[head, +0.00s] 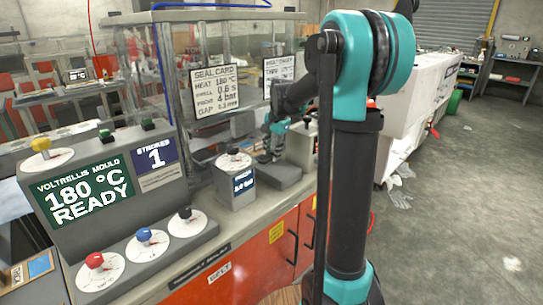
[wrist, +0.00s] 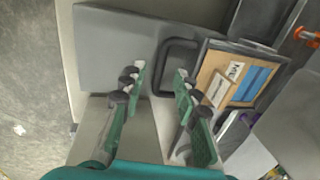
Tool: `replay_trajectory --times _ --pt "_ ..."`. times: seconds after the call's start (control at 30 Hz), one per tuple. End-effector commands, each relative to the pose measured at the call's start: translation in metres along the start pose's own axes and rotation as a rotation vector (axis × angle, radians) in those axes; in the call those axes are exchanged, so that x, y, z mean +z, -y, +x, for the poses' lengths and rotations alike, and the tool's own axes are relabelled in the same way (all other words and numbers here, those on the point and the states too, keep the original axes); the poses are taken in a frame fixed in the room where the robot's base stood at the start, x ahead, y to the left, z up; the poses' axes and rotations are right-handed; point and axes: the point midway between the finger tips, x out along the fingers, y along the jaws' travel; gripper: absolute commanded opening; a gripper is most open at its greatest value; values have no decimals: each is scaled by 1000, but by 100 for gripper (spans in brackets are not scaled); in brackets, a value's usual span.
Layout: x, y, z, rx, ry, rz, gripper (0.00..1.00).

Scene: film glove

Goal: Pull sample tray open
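The sample tray (wrist: 207,87) shows in the wrist view as a dark-rimmed tray with a tan inside, blue pieces and small white labels. A black loop handle (wrist: 164,68) stands at its left side, against a flat grey surface. My gripper (wrist: 160,76) is open, with its two green-padded fingers apart. The near bar of the handle appears between the fingertips; I cannot tell whether they touch it or how far beyond them it lies. In the head view my gripper (head: 268,150) points down over a low grey block on the bench, and the tray's contents are hidden there.
The grey control panel (head: 85,200) with coloured knobs stands at the left. A small dial box (head: 236,185) stands close beside my gripper. Clear guard panels and the seal card (head: 214,88) are behind it. Open floor (head: 460,190) lies at the right.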

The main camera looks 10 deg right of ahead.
Motion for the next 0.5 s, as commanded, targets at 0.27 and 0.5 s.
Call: replay_trajectory --times 0.27,0.5 --pt "0 0 16 0 0 0 31" --pt "0 0 17 0 0 0 30"
